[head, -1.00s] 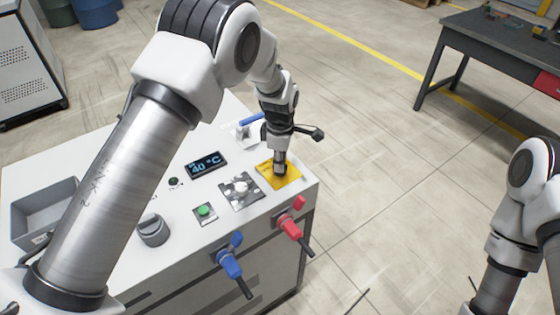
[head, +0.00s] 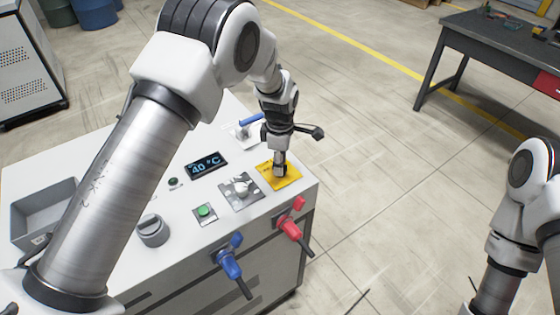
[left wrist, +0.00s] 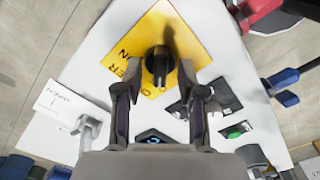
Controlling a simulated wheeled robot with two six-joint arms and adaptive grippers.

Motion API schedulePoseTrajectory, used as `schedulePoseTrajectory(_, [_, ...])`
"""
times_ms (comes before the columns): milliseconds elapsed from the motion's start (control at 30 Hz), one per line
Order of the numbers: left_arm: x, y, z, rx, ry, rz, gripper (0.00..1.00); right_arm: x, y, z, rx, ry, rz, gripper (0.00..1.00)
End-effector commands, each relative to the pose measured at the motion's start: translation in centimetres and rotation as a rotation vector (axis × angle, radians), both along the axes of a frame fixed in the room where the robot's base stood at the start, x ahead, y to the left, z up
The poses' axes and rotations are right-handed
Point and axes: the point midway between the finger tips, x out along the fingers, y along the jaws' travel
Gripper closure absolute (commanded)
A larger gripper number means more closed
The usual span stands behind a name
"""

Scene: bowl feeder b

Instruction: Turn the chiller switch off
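The chiller switch is a black rotary knob on a yellow plate (head: 291,180) at the right end of the white cabinet top. In the left wrist view the black knob (left wrist: 160,66) stands on the yellow plate (left wrist: 193,40), with partly readable lettering beside it. My left gripper (head: 280,172) points down over the plate and hides most of the knob in the head view. In the left wrist view its fingers (left wrist: 160,75) are spread, one on either side of the knob; contact is not clear. My right gripper is out of view; only its arm shows at the right.
Near the plate are a metal plate with a light knob (head: 240,189), a green button (head: 204,211), a grey dial (head: 152,231) and a display (head: 206,165) reading 40 °C. Blue (head: 229,262) and red (head: 290,227) valves stick out in front. A blue-handled lever (head: 250,120) stands behind.

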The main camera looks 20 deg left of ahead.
Motion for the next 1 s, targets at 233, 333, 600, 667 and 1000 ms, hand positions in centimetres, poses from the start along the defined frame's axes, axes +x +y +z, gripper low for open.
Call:
schedulePoseTrajectory(233, [0.2, 0.0, 4.5, 0.000, -0.006, 0.000, 0.60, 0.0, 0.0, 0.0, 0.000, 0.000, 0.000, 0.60])
schedulePoseTrajectory(333, [0.1, 0.0, 7.1, 0.000, -0.006, 0.000, 0.60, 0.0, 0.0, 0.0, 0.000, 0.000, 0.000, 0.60])
schedulePoseTrajectory(600, [0.1, 0.0, 11.6, -0.001, -0.003, 0.000, 0.60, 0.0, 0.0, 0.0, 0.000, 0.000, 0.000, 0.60])
schedulePoseTrajectory(667, [0.1, 0.0, 11.9, 0.000, -0.002, 0.000, 0.60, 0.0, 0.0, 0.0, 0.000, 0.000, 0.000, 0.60])
schedulePoseTrajectory(1000, [0.1, 0.0, 11.9, 0.000, -0.001, 0.000, 0.60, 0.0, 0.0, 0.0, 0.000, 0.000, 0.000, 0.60])
